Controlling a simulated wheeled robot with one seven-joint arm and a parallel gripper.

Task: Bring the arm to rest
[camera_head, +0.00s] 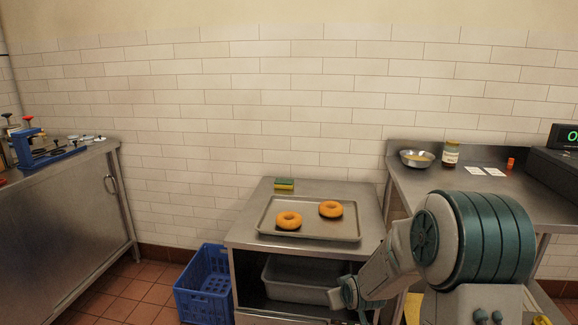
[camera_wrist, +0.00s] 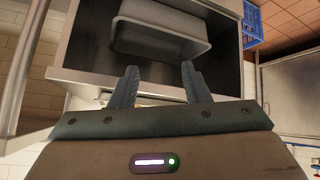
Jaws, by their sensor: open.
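My gripper (camera_wrist: 159,88) is open and empty in the wrist view, its two fingers apart in front of the open shelf of the metal stand. In the head view my arm hangs at the lower right, with its end low in front of the stand's right side; the fingertips are out of the frame or too low to make out there. A grey tub (camera_head: 300,277) stands on the shelf beneath the stand's top. The tub also shows ahead of my fingers in the wrist view (camera_wrist: 165,30). No contact shows between the fingers and the tub.
A tray (camera_head: 262,214) with two bagels (camera_head: 289,220) lies on the stand (camera_head: 362,196), a sponge (camera_head: 284,184) behind it. A blue crate (camera_head: 204,284) is on the floor at left. The right counter (camera_head: 428,180) holds a bowl (camera_head: 416,158) and jar (camera_head: 451,153).

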